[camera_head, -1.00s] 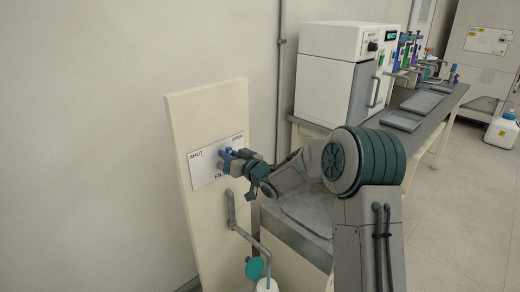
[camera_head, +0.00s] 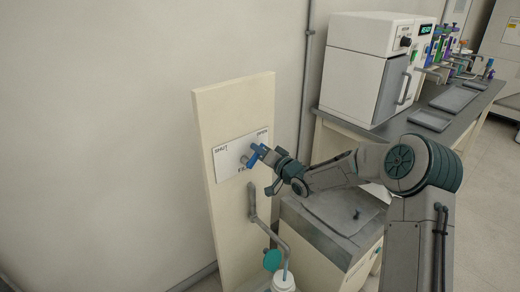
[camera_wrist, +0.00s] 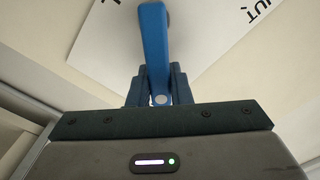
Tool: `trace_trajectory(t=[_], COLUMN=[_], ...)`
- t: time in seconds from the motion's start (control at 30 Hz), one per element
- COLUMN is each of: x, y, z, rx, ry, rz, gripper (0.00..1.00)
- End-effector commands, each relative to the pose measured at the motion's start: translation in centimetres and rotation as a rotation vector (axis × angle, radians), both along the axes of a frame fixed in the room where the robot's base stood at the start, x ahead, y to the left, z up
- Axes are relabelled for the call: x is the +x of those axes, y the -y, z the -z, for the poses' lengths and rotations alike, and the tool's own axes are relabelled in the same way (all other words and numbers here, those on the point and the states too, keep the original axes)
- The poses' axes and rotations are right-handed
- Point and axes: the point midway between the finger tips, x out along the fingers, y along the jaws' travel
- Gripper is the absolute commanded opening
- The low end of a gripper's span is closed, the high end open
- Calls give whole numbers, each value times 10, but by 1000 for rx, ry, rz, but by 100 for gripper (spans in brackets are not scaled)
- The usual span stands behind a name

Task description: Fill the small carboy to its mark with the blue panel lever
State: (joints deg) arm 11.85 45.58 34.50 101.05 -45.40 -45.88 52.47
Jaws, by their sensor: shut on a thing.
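The blue lever (camera_head: 254,160) is on the white label plate (camera_head: 226,160) of the upright cream panel (camera_head: 232,215). The plate reads SHUT at left and OPEN at right, and the lever leans toward OPEN. My gripper (camera_head: 267,154) is shut on the lever, whose blue bar (camera_wrist: 154,40) stands between the fingers in the wrist view. A small white carboy (camera_head: 283,284) is below the panel's spout (camera_head: 268,230), cut off by the bottom edge. Its liquid level and mark cannot be seen. A teal disc (camera_head: 272,260) is beside its neck.
Floor is open at far right.

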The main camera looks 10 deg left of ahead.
Motion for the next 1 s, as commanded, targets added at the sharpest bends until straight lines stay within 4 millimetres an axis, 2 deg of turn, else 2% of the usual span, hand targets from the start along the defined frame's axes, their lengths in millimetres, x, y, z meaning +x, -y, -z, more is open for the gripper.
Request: trace_trajectory(t=[0.43, 0.47, 0.5, 0.53, 0.83, 1.0], x=[-1, -1, -1, -1, 0, -11], y=[0, 0, 0, 1, 3, 16], z=[3, 4, 3, 3, 2, 2], rx=[6, 6, 6, 6, 6, 6], ry=[-14, -15, -14, -13, -10, -10], rz=[-1, 0, -1, 0, 4, 4], gripper=[0, 26, 38, 40, 40, 40])
